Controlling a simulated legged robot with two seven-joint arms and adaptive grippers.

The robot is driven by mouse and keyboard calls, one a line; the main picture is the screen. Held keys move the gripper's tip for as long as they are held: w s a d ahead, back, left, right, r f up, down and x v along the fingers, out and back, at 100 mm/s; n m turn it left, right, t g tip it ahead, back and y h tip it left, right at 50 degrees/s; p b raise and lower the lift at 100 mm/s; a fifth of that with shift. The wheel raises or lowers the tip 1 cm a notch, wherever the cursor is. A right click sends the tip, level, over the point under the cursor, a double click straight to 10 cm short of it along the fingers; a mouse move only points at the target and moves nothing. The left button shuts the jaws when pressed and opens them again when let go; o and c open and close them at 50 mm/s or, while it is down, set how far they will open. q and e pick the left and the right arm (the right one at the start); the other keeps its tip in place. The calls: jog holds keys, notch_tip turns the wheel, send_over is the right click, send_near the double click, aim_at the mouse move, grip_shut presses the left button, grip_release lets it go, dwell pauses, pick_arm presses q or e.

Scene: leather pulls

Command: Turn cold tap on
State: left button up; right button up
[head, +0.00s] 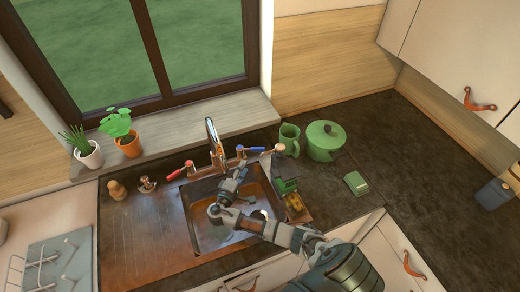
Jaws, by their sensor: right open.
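The chrome tap (214,140) stands behind the sink, its spout rising in the middle. The cold tap handle (252,149), with a blue lever, is to the right of the spout. The hot tap handle (177,173), with a red lever, is to the left. My right gripper (240,172) is open, over the back part of the sink, just below and in front of the blue handle's base. I cannot tell whether it touches the tap. No water is seen to run. My left gripper is out of view.
The sink (196,232) lies under my right arm, with dishes partly hidden in it. A dark green caddy (285,186) stands at its right edge. A green mug (289,138) and green pot (324,140) stand right of the tap. Potted plants (120,130) line the sill.

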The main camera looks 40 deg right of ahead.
aim_at(256, 151)
jog(key=b+x, duration=0.1)
jog(key=x, duration=0.3)
jog(key=f+b+x, duration=0.1)
jog(key=x, duration=0.3)
jog(key=s+b+x, duration=0.1)
jog(key=x, duration=0.2)
jog(key=shift+w+d+f+b, duration=0.1)
jog(key=shift+d+b, duration=0.1)
jog(key=shift+d, duration=0.15)
jog(key=shift+d+f+b, duration=0.1)
jog(key=shift+d+b, duration=0.05)
jog(key=shift+d, duration=0.2)
jog(key=shift+w+r, duration=0.1)
jog(key=shift+w, duration=0.15)
jog(key=shift+w+d, duration=0.15)
jog(key=shift+d, duration=0.15)
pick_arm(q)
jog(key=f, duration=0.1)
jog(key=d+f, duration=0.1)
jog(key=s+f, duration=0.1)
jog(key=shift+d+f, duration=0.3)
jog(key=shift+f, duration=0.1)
pick_arm(e)
jog(key=shift+c, duration=0.3)
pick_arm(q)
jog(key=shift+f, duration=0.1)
pick_arm(e)
grip_shut()
